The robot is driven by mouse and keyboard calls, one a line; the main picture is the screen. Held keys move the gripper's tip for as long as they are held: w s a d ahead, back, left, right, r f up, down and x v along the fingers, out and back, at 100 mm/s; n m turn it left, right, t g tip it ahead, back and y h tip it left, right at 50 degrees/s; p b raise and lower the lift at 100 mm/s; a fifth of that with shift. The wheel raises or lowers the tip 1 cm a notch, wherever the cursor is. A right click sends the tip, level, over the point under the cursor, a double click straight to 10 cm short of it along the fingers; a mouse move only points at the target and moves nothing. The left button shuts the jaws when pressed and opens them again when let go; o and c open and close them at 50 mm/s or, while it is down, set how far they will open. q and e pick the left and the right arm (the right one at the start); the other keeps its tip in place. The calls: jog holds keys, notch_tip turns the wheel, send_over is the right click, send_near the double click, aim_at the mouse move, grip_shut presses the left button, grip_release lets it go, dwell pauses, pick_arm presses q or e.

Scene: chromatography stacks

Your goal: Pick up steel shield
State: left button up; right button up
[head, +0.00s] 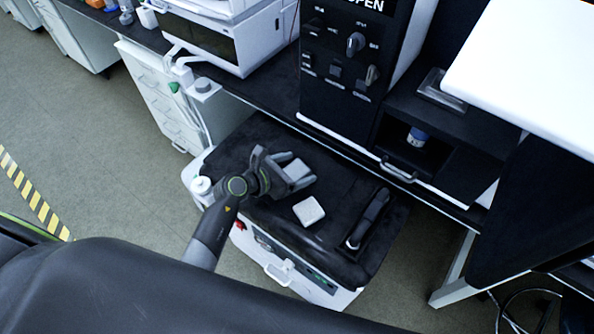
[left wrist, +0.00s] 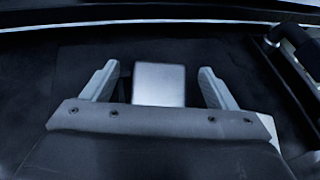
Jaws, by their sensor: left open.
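A small silver-grey block, which looks like the steel shield (head: 296,169), lies on the black top of a white cabinet. My left gripper (head: 298,168) is open, with one finger on each side of the block. In the left wrist view the steel shield (left wrist: 159,84) shows as a smooth metallic rectangle between the fingers of the left gripper (left wrist: 159,72), with dark gaps on both sides. Its near edge is hidden by the gripper body. My right gripper is not in view.
A pale square piece (head: 309,211) lies right of the gripper. A black handle-like part (head: 370,217) lies farther right on the same top. A white-capped bottle (head: 201,186) stands at the left edge. A black control panel (head: 345,75) rises behind.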

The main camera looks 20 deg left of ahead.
pick_arm(q)
jog(key=shift+r, duration=0.1)
jog(key=c, duration=1.3)
